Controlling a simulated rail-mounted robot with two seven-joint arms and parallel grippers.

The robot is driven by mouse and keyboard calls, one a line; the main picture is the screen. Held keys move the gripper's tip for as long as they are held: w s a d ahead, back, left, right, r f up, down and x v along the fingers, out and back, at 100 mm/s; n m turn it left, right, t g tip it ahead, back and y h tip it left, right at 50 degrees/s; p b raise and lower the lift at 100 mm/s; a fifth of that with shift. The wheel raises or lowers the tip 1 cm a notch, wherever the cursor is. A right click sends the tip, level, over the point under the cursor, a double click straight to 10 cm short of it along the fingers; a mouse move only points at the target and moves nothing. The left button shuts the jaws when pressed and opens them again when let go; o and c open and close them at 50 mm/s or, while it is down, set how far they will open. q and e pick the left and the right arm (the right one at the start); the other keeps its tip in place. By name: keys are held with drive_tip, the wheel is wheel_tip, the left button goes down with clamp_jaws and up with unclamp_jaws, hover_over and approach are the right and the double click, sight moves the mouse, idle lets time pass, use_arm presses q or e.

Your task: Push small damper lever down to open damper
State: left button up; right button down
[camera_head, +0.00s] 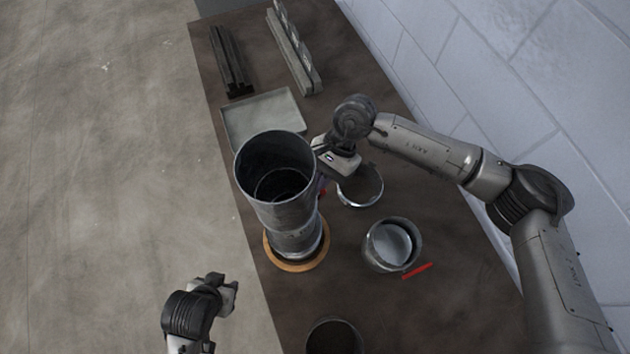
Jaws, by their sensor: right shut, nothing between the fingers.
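A tall grey metal duct (277,205) stands upright on a round wooden base (297,264) on the dark table. A small reddish piece, perhaps the damper lever (323,188), shows at the duct's right side, just below my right gripper. It is partly hidden, so its angle is unclear. My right gripper (324,170) is shut and empty, close beside the duct's right wall; I cannot tell whether it touches the lever. My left gripper (229,292) is off the table's left edge, low in the view, away from the duct. Its finger opening is not clear.
A round metal piece (360,188) and a short open cylinder (393,245) stand right of the duct. A red strip (417,271) lies nearby. Another cylinder (334,338) is at the bottom. A grey tray (263,120) and metal bars (231,62) lie behind.

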drive_tip(key=shift+w+d+r+b, duration=0.25)
drive_tip(key=shift+w+d+b, duration=0.2)
drive_tip(key=shift+w+b, duration=0.2)
drive_tip(key=shift+w+d+r+b, duration=0.25)
drive_tip(key=shift+w+d+b, duration=0.2)
drive_tip(key=shift+w+b, duration=0.15)
drive_tip(key=b+v, duration=0.2)
drive_tip(key=v, duration=1.1)
drive_tip(key=shift+w+r, duration=0.2)
drive_tip(key=shift+r, duration=0.15)
drive_tip(key=shift+d, duration=0.1)
